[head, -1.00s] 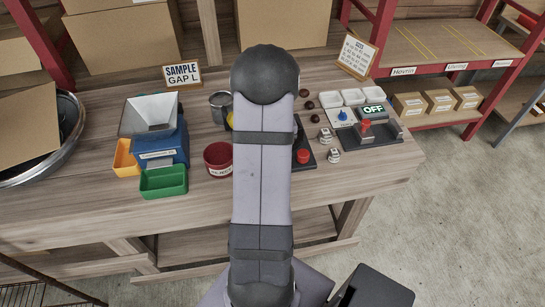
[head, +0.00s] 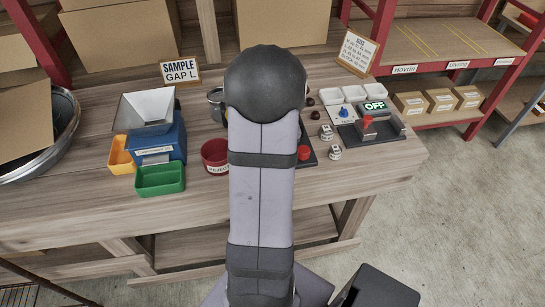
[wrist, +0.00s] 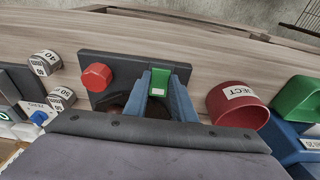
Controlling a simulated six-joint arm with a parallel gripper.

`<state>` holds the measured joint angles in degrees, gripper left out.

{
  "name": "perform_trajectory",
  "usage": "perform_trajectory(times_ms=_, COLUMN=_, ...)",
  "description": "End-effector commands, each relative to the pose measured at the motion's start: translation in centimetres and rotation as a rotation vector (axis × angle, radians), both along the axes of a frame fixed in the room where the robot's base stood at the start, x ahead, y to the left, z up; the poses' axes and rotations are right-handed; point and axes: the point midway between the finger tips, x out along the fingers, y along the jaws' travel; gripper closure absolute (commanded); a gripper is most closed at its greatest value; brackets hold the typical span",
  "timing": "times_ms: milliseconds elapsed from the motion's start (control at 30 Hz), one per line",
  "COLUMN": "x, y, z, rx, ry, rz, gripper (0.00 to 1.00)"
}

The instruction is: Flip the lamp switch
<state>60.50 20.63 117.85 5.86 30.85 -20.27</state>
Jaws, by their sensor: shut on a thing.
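My gripper (wrist: 161,92) shows in the wrist view, its two blue-grey fingers shut on a small green block-like part (wrist: 160,79) with a pale face. The green part is over a dark plate (wrist: 118,62), beside a round red knob (wrist: 97,77). In the head view my arm hides the gripper and the green part; the red knob (head: 304,153) shows just right of the arm. A panel with a lit OFF sign (head: 375,106), a blue knob (head: 343,112) and a red lever (head: 367,121) stands further right. I cannot tell which part is the lamp switch.
A red cup (head: 214,156) stands left of my arm and close right of the gripper in the wrist view (wrist: 238,104). A blue hopper box (head: 158,146), green bin (head: 160,180) and yellow bin (head: 121,155) are further left.

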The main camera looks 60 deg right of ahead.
Motion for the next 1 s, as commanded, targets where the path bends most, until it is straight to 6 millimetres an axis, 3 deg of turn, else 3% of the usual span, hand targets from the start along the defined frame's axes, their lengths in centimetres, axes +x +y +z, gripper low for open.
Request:
perform_trajectory(times_ms=67, x=0.1, y=-0.1, z=0.1, rx=-0.004, ry=-0.002, rz=0.0, gripper=0.99)
perform_trajectory(times_ms=100, x=0.1, y=-0.1, z=0.1, rx=-0.004, ry=-0.003, rz=0.0, gripper=0.69)
perform_trajectory(times_ms=167, x=0.1, y=-0.1, z=0.1, rx=-0.004, ry=-0.002, rz=0.0, gripper=0.58)
perform_trajectory(times_ms=567, x=0.0, y=0.0, z=0.4, rx=-0.002, ry=-0.001, rz=0.0, gripper=0.58)
perform_trajectory(times_ms=1000, x=-0.7, y=0.6, z=5.5, rx=-0.006, ry=-0.004, rz=-0.001, gripper=0.58)
